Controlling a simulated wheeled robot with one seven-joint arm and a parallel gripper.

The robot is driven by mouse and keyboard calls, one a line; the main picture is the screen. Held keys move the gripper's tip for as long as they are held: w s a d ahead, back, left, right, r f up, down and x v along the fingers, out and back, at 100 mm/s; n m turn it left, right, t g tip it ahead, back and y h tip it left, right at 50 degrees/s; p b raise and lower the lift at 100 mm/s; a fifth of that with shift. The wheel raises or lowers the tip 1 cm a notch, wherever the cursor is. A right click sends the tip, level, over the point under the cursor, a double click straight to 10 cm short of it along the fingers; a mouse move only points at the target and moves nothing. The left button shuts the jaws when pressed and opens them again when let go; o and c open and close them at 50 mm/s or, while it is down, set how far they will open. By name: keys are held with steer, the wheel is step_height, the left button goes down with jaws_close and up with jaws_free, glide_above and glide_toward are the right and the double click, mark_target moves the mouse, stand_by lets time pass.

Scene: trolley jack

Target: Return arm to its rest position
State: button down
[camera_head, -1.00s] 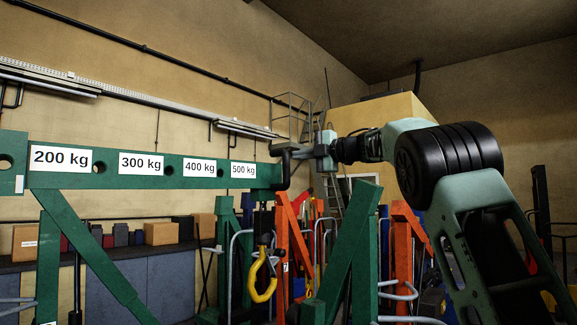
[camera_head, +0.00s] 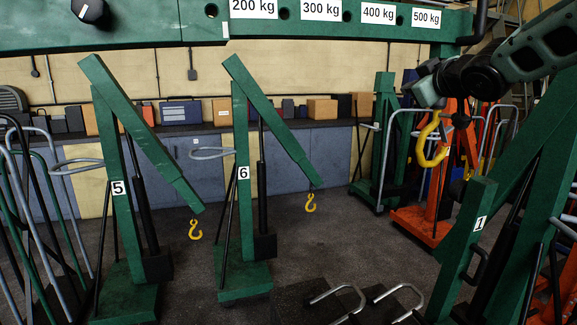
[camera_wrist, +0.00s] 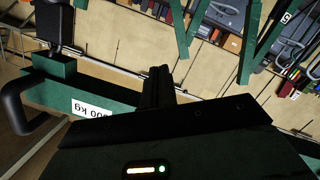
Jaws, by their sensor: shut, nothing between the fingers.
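My arm (camera_head: 470,78) reaches in from the right edge in the head view, with its wrist below the right end of the green crane boom (camera_head: 400,30). My fingertips cannot be made out there. In the wrist view my gripper (camera_wrist: 158,85) is shut, with its dark fingers together and nothing between them. The boom also shows there at the left (camera_wrist: 60,90), with an upside-down weight label and a dark bent handle (camera_wrist: 22,108). I see clear space between the fingertips and the things beyond.
Green cranes numbered 5 (camera_head: 118,200) and 6 (camera_head: 243,180) stand on the floor, with small yellow hooks. A larger yellow hook (camera_head: 432,145) hangs below my wrist. Crane 1 (camera_head: 470,240) stands at the right, near an orange crane (camera_head: 440,210). A bench (camera_head: 310,124) lines the wall.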

steer(key=s+a+f+m+g+b, duration=0.1)
steer(key=s+a+f+g, duration=0.3)
steer(key=s+a+f, duration=0.45)
steer(key=s+a+f+m+g+b, duration=0.1)
steer(key=s+a+f+g, duration=0.35)
steer(key=s+f, duration=0.7)
steer(key=s+f+g, duration=0.2)
steer(key=s+f, duration=0.3)
steer(key=s, duration=0.3)
steer(key=s+f+g+h, duration=0.1)
steer(key=s+f+g, duration=0.2)
steer(key=s, duration=0.5)
steer(key=s+f+g+h+b, duration=0.1)
steer(key=s+f+g, duration=0.1)
steer(key=s+f, duration=0.4)
steer(key=shift+s+a+f+n, duration=0.35)
steer(key=shift+s+n, duration=0.05)
steer(key=shift+s, duration=0.65)
